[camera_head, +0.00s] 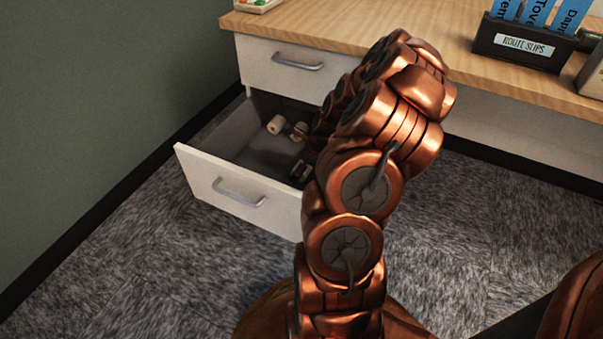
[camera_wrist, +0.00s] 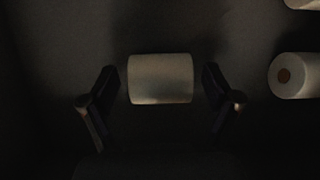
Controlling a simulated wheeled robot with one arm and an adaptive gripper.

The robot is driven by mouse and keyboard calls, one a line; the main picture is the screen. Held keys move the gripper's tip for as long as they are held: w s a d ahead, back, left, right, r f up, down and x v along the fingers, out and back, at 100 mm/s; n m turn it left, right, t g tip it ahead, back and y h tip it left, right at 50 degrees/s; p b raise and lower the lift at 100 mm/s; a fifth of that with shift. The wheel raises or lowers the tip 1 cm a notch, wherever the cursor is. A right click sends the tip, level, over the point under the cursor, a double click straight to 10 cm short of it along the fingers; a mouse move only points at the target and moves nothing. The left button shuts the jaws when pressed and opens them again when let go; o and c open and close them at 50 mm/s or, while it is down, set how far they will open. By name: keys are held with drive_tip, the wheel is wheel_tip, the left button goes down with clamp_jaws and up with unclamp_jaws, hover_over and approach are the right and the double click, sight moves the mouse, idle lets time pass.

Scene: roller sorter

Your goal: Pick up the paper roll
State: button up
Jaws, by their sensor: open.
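A white paper roll (camera_wrist: 160,79) lies on its side on the dark drawer floor in the wrist view. My gripper (camera_wrist: 160,100) is open, with one finger on each side of this roll and a gap on both sides. A second white roll (camera_wrist: 296,75) with a brown core lies to the right, outside the fingers. In the head view, a pale roll (camera_head: 276,124) lies in the open lower drawer, and my arm hides part of the drawer. I cannot tell which of the wrist-view rolls it is.
The open drawer (camera_head: 238,190) has low walls around the rolls. The closed upper drawer (camera_head: 290,72) and the wooden desktop (camera_head: 400,25) stand above and behind it. Another white item (camera_wrist: 304,4) is cut off at the wrist view's top right corner. A green wall (camera_head: 100,110) stands left.

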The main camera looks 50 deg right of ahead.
drive_tip(key=c, duration=1.3)
